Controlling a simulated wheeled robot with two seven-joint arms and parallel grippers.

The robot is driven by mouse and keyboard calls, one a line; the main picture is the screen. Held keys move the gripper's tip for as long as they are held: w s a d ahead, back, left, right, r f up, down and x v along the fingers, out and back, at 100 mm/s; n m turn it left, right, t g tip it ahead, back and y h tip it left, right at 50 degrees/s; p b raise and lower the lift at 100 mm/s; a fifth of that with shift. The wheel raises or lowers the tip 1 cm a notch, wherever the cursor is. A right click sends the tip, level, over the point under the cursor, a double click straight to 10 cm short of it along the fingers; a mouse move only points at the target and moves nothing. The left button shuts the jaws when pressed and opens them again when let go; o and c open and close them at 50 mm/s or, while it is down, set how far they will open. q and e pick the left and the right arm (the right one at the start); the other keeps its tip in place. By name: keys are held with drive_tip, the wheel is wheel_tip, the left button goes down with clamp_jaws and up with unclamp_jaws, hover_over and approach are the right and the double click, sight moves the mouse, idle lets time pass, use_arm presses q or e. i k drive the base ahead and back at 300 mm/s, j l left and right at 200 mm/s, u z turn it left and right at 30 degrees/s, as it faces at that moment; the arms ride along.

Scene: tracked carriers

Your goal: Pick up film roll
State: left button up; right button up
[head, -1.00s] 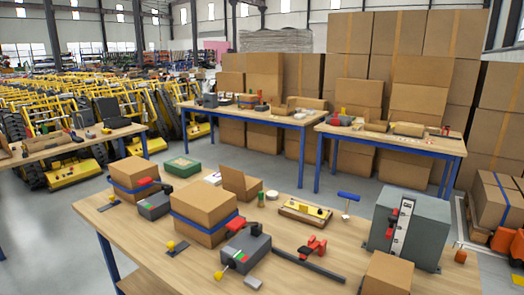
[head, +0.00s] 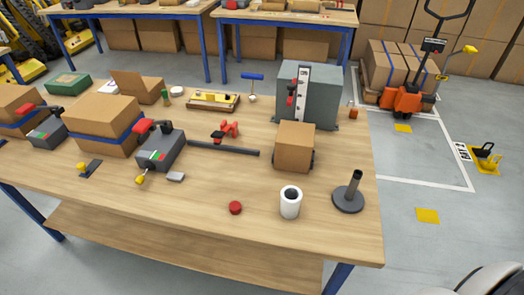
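A white roll with a dark open core (head: 290,203), which looks like the film roll, stands upright near the front edge of the wooden table (head: 120,185). A dark round base with an upright post (head: 350,193) stands just to its right, apart from it. Neither of my grippers is in the head view. A grey rounded part shows at the bottom right corner; I cannot tell which part of me it is.
A brown box (head: 294,148) stands behind the roll, before a grey machine (head: 308,98). Strapped boxes (head: 102,125) and a strapping tool (head: 160,148) stand at left. A dark bar (head: 223,149) lies mid-table. The front strip around the roll is mostly clear.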

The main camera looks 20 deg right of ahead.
sight(290, 195)
drive_tip(key=l+z, duration=0.2)
drive_tip(key=z, duration=0.2)
drive_tip(key=k+l+z, duration=0.1)
drive_tip(key=z, duration=0.25)
drive_tip(key=l+z, duration=0.25)
drive_tip(key=z, duration=0.15)
